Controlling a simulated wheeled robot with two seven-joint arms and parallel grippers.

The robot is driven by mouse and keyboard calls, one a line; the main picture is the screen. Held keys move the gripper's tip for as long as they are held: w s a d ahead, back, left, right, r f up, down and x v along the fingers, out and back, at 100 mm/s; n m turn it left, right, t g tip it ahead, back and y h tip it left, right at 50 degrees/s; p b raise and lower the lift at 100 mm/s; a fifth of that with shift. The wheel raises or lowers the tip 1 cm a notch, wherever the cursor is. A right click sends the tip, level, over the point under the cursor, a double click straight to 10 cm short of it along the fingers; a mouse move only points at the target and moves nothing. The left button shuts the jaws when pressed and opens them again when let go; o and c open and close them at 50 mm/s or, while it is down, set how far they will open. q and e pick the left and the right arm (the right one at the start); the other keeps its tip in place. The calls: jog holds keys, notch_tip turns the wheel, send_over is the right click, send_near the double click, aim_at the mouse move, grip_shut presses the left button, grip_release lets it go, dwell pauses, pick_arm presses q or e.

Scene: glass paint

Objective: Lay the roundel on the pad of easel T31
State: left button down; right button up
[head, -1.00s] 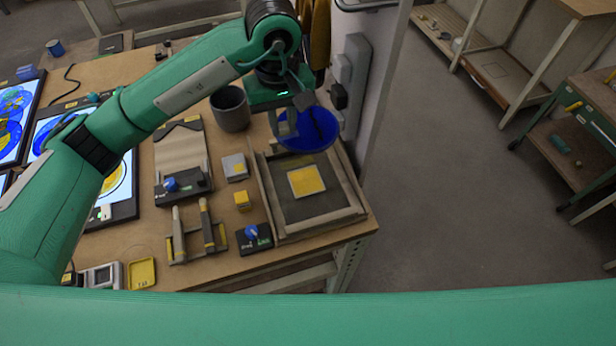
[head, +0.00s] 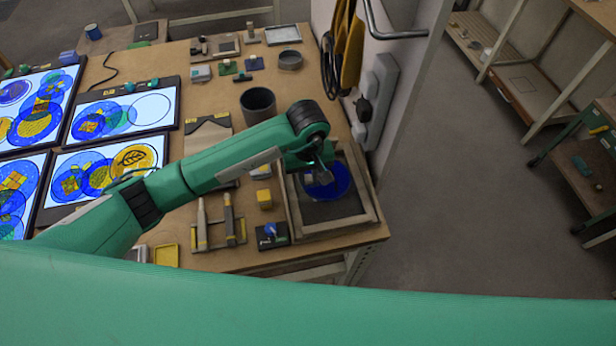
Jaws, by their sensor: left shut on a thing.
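The roundel (head: 339,184) is a dark blue translucent disc. My left gripper (head: 321,172) is shut on it by its upper left part. It is over the dark bed of a wooden-framed stand (head: 372,217) at the right end of the bench; I cannot tell whether it touches the bed. The yellow square on that bed is hidden, with the disc and gripper over its place. No label T31 can be read, so I cannot confirm that this stand is the easel. My right gripper is not in view.
Lit panels (head: 126,108) with coloured discs fill the bench's left. A grey cup (head: 258,104), a yellow block (head: 265,199), a tool rack (head: 218,232) and a blue-knobbed box (head: 271,236) stand near the stand.

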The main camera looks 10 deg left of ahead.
pick_arm(q)
notch_tip(320, 180, down, 2)
jog(key=shift+f+p, duration=0.15)
jog(key=shift+p, duration=0.25)
jog(key=shift+f, duration=0.35)
jog(key=c, duration=1.3)
grip_release()
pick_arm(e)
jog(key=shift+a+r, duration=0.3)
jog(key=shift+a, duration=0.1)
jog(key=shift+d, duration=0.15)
